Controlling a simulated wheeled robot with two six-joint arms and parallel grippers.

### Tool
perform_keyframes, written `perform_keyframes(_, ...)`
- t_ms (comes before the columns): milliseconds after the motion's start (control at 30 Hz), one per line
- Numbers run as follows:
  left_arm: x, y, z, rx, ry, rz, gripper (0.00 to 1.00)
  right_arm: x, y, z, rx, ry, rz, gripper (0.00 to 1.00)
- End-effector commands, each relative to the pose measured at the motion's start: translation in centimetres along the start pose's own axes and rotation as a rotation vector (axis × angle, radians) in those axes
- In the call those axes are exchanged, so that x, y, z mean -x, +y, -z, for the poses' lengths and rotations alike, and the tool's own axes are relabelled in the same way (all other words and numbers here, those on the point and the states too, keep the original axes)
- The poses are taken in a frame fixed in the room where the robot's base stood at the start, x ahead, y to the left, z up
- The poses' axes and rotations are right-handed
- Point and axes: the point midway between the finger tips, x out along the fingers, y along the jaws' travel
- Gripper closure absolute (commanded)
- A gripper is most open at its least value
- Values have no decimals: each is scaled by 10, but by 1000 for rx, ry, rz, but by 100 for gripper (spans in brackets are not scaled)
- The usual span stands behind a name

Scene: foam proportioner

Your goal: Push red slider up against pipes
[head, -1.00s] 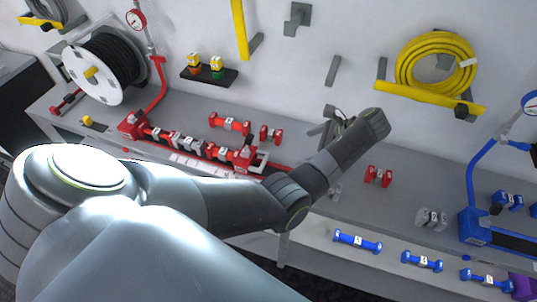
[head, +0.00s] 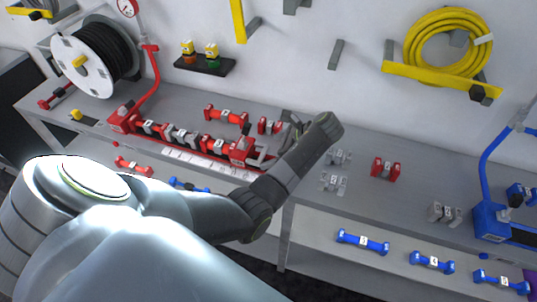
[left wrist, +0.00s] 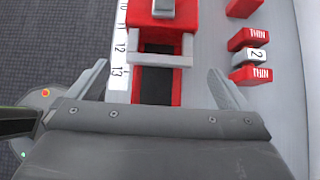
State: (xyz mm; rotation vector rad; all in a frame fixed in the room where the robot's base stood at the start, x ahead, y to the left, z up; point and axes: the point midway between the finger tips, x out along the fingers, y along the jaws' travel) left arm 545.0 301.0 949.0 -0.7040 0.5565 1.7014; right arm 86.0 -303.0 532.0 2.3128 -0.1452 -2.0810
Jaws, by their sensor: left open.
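The red slider (head: 243,150) sits at the right end of the red rail track on the bench. In the left wrist view it (left wrist: 160,22) is at the top, with a light grey U-shaped handle (left wrist: 162,61) on its near side. A row of red and grey pipes (head: 185,137) lies in the track to its left in the head view. My left gripper (head: 282,140) is just right of the slider, its tips partly hidden by my arm. In the left wrist view the gripper (left wrist: 160,82) is open and empty, its fingers either side of the track, near the handle.
Loose red pipes lie behind the track (head: 226,115) and right of my arm (head: 385,169). Grey pipes (head: 333,182) lie on the bench too. Blue pipes (head: 362,243) rest on the lower shelf. A blue track (head: 492,220) stands at the right.

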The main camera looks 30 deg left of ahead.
Motion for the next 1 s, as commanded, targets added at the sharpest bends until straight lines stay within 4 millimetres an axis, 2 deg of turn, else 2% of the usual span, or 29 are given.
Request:
perform_keyframes(100,-16,0,-1,0,-3,-2,1,4,3,0,1,0,-3,64)
perform_keyframes(200,-23,0,-1,0,-1,-1,1,4,4,1,2,0,-5,64)
perform_keyframes(567,-28,0,0,1,0,0,2,4,5,1,3,1,-6,64)
perform_keyframes(1000,-27,0,0,1,0,-1,60,4,5,1,2,1,-6,64)
